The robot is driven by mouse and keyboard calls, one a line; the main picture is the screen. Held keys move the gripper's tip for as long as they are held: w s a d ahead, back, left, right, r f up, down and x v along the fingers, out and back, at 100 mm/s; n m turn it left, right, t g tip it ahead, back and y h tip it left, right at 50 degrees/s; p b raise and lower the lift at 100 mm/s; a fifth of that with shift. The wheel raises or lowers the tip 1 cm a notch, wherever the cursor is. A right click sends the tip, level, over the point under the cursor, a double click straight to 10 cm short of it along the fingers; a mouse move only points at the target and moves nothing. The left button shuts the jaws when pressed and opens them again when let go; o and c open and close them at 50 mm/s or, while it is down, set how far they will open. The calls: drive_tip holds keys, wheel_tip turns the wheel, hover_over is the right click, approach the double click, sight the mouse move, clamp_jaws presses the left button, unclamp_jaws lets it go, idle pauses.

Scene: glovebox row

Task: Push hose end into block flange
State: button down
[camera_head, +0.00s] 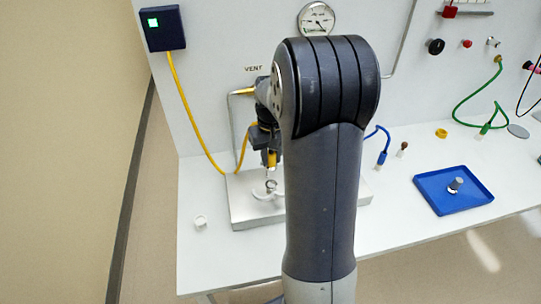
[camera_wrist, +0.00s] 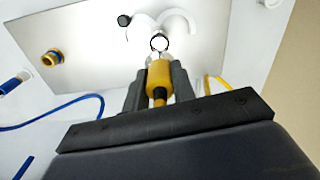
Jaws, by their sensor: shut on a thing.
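My gripper (camera_head: 271,160) is above the metal block (camera_head: 240,200), partly behind my arm in the head view. In the wrist view its jaws (camera_wrist: 159,82) are shut on the yellow hose end (camera_wrist: 159,76), which points at the block plate (camera_wrist: 95,45). A small dark-rimmed ring (camera_wrist: 160,42) shows just beyond the hose end's tip; I cannot tell whether they touch. A white curved piece (camera_wrist: 182,20) lies behind it. The yellow hose (camera_head: 190,115) runs from the blue wall box to my gripper.
A white ring (camera_head: 200,222) lies left of the block. A blue hose end (camera_head: 382,158), a yellow ring (camera_head: 441,133) and a blue tray (camera_head: 428,199) holding a grey part are to the right. A green hose (camera_head: 462,105) hangs on the panel. The front left bench is mostly clear.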

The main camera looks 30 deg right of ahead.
sight(272, 170)
drive_tip(key=shift+f+b, duration=2)
drive_tip(key=shift+f, duration=0.95)
drive_tip(key=shift+f+b, duration=0.7)
drive_tip(key=shift+f, duration=0.45)
drive_tip(key=c, duration=1.1)
unclamp_jaws()
wheel_tip(272, 170, up, 11)
drive_tip(key=shift+f+b, duration=0.1)
drive_tip(key=shift+b, duration=0.25)
